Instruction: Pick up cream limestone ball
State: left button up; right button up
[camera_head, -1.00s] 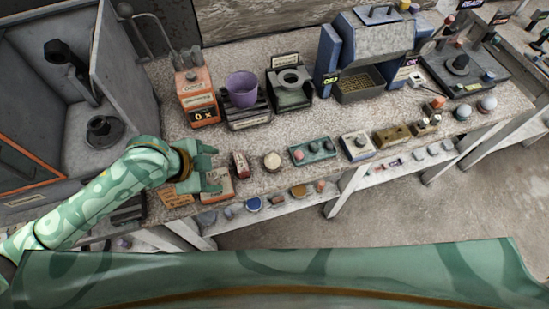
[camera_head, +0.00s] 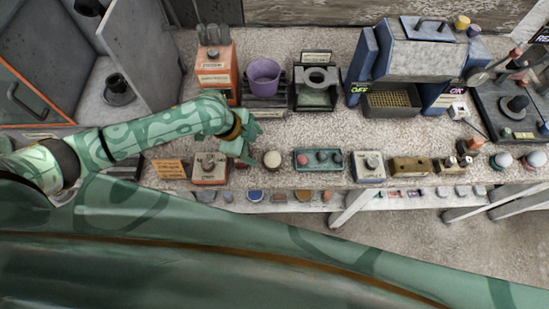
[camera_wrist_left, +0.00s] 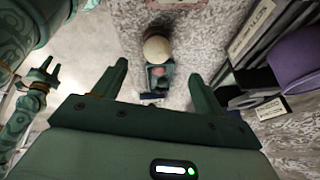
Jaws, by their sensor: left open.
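The cream limestone ball (camera_head: 272,159) rests near the front edge of the workbench, left of a green tray. It also shows in the left wrist view (camera_wrist_left: 157,48), ahead of and between the fingers. My left gripper (camera_head: 251,146) is just left of the ball, with its fingers spread, empty and apart from it. In the left wrist view its two fingers (camera_wrist_left: 155,88) stand wide apart. My right gripper (camera_wrist_left: 46,76) appears small at the left of the left wrist view; its jaw opening is unclear. It is outside the head view.
A purple cup (camera_head: 264,76) and a dark stand (camera_head: 316,97) are behind. The bench (camera_head: 300,132) between is clear.

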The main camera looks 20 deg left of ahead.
aim_at(269, 156)
pick_arm(q)
jog(key=x, duration=0.3)
jog(key=shift+d+f+b, duration=0.2)
jog(key=shift+f+b, duration=0.05)
jog(key=shift+b, duration=0.05)
jog(key=shift+w+d+f, duration=0.15)
jog(key=shift+d+f, duration=0.15)
jog(key=shift+f, duration=0.2)
jog(key=x, duration=0.2)
jog(key=b+x, duration=0.1)
jog(key=x, duration=0.1)
jog(key=shift+s+d, duration=0.1)
jog(key=shift+s, duration=0.15)
jog(key=shift+w+d+f, duration=0.2)
jog(key=shift+f, duration=0.2)
pick_arm(e)
jog(key=shift+d+f, duration=0.25)
jog(key=shift+f, duration=0.35)
jog(key=shift+d+f, duration=0.25)
jog(key=shift+f, duration=0.3)
pick_arm(q)
jog(key=shift+r, duration=0.1)
jog(key=c, duration=1.1)
jog(key=shift+c, duration=0.2)
jog(key=shift+r, duration=0.1)
